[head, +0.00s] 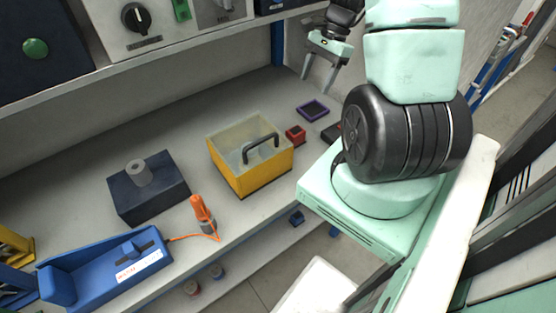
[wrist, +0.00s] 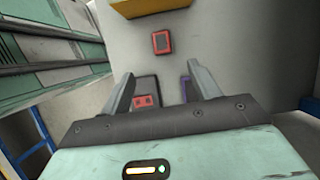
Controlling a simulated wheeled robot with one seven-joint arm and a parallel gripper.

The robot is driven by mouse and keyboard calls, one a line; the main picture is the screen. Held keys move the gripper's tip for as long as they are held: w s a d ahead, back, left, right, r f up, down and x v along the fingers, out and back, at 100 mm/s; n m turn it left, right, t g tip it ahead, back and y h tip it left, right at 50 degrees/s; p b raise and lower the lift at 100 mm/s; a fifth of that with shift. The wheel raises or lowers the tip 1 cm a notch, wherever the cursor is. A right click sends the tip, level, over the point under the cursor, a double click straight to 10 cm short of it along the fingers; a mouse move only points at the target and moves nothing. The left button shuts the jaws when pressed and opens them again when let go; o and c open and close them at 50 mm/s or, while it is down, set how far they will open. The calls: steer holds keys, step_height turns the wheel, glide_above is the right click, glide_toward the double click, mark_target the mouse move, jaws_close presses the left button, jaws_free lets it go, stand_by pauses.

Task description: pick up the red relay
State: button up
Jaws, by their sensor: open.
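A small red block with a dark top, which looks like the red relay (head: 295,133), lies on the bench beside the yellow crate. In the wrist view the relay (wrist: 161,42) is ahead of my gripper (wrist: 160,72), beyond and between the fingertips. My gripper (head: 316,85) is open and empty, above the back of the bench. A dark tray (wrist: 147,82) with a small red piece (wrist: 145,101) in it shows between the fingers; the left finger and palm hide parts of it. A purple-rimmed frame (head: 312,110) lies near the relay and is partly hidden by the right finger in the wrist view.
The yellow crate (head: 265,175) with a dark handle stands close to the relay. A dark block (head: 150,200) with a grey cylinder, an orange tool (head: 203,213) and a blue holder (head: 105,272) lie to the left. A shelf (head: 150,62) overhangs the back.

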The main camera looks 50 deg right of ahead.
steer(key=f, duration=0.1)
steer(key=p, duration=0.1)
glide_toward(296, 130)
steer(key=x, duration=0.5)
steer(key=shift+s+a+f, duration=0.15)
steer(key=shift+s, duration=0.1)
steer(key=shift+p+x, duration=0.6)
steer(key=shift+x, duration=2.05)
steer(key=shift+w, duration=0.2)
steer(key=c, duration=1.1)
